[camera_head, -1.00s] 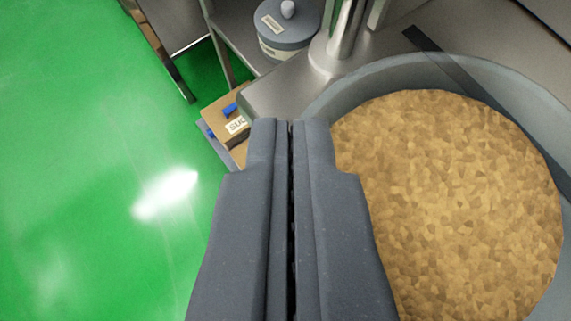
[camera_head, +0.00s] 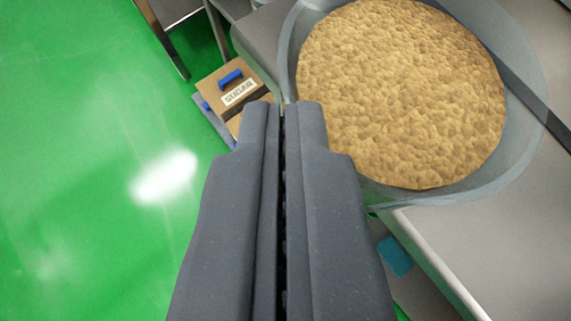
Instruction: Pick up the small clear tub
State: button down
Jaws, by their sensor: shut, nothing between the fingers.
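I see no small clear tub that I can pick out. A large, see-through round tub (camera_head: 527,85) filled with light brown granules (camera_head: 400,95) stands on the steel counter at the upper right. My gripper (camera_head: 283,103) is shut and empty. Its fingertips are just left of the large tub's lower left side in the picture. I cannot tell whether they touch it. The gripper hides part of the floor and the counter's edge.
The steel counter (camera_head: 490,245) spreads to the right. A blue object (camera_head: 395,256) lies below its edge. Open green floor (camera_head: 80,150) is on the left.

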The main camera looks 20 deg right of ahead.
jog(key=s+a+b, duration=0.2)
jog(key=s+b, duration=0.2)
jog(key=s, duration=0.2)
jog(key=c, duration=1.5)
grip_release()
jog(key=shift+s+a+r, duration=0.1)
jog(key=shift+s, duration=0.05)
jog(key=w+a+r+n+g+y+p, duration=0.2)
jog(key=w+a+n+g+y+p, duration=0.15)
jog(key=w, duration=0.25)
jog(key=d+n+g+y+p, duration=0.1)
jog(key=d+n+g+p, duration=0.2)
jog(key=d, duration=0.6)
jog(key=shift+n, duration=0.25)
jog(key=shift+a+x, duration=0.15)
jog(key=shift+x, duration=1.55)
jog(key=shift+a+x, duration=0.15)
jog(key=shift+x, duration=1.55)
